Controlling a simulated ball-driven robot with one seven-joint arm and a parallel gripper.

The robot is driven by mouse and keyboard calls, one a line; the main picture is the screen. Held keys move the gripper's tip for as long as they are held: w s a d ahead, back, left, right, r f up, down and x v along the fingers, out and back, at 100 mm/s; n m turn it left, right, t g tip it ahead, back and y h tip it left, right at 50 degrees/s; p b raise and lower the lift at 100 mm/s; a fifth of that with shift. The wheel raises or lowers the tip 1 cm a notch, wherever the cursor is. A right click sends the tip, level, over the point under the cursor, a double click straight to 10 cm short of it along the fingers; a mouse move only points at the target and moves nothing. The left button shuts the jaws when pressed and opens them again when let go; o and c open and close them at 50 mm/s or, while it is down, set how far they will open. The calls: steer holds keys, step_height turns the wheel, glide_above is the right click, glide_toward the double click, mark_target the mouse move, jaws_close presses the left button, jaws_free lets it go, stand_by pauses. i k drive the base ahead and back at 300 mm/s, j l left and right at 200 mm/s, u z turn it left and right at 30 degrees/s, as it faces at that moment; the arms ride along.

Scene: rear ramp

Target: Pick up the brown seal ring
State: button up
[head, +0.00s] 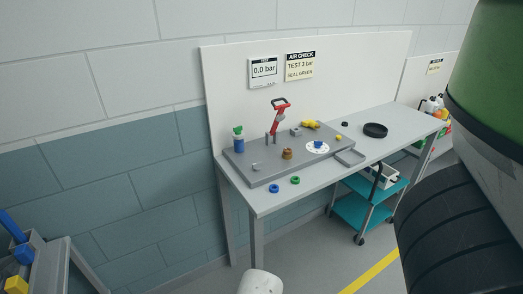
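I cannot clearly make out a brown seal ring lying by itself. A small brown piece (287,154) stands on the grey board (262,172) on the workbench; at this size I cannot tell whether it is a ring or a fitting. A blue ring (273,188) and a green ring (295,180) lie on the bench top near its front edge. A small black ring-like piece (345,124) lies farther right. My gripper does not show in this view.
A large black ring (375,130) lies right. A teal cart (361,208) stands below. A big wheel (460,220) blocks the right.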

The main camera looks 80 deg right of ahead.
mark_target(284, 152)
steer(key=i+j+z, duration=0.15)
steer(key=i, duration=0.4)
steer(key=i+j+z, duration=0.2)
steer(key=i, duration=0.35)
steer(key=i+j+z, duration=0.15)
steer(key=i, duration=0.4)
